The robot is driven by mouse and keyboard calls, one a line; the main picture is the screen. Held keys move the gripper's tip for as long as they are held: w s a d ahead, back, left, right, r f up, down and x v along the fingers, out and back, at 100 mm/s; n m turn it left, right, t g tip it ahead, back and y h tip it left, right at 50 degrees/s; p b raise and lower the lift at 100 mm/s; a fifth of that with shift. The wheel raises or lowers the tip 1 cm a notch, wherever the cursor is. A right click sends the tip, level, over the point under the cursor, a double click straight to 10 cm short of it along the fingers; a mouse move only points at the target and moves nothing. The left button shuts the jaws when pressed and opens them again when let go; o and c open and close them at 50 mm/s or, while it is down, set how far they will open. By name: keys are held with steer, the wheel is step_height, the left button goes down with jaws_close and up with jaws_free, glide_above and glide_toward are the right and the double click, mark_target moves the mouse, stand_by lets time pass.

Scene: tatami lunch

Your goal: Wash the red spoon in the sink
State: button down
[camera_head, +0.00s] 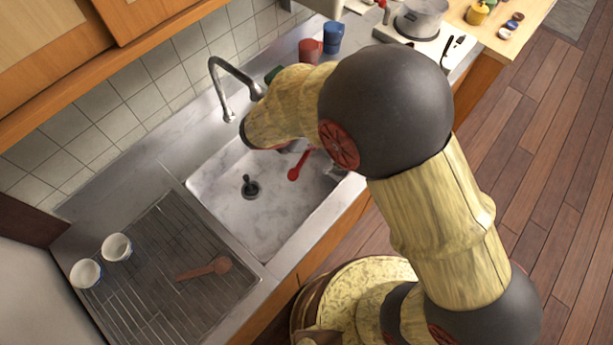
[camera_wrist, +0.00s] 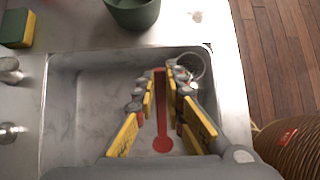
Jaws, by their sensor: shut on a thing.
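The red spoon (camera_head: 296,170) shows over the right part of the sink basin in the head view, partly hidden by my arm. In the wrist view the spoon (camera_wrist: 162,118) lies between the fingers of my gripper (camera_wrist: 162,88), its round end toward the bottom of the picture. My gripper is shut on the spoon's handle. The sink (camera_head: 265,225) is a pale, stained basin with a dark drain piece (camera_head: 250,187). The faucet (camera_head: 228,100) arches over its back edge. I see no clear water stream. Whether the spoon touches the basin floor I cannot tell.
A wooden spoon (camera_head: 205,269) and two small cups (camera_head: 116,247) are on the drainboard left of the sink. Red (camera_head: 309,51) and blue (camera_head: 333,36) cups stand behind my arm. A green cup (camera_wrist: 133,12) and a sponge (camera_wrist: 17,28) are near the sink's edge.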

steer(key=shift+r, duration=0.1)
steer(key=shift+r+p, duration=2.2)
steer(key=shift+r, duration=0.25)
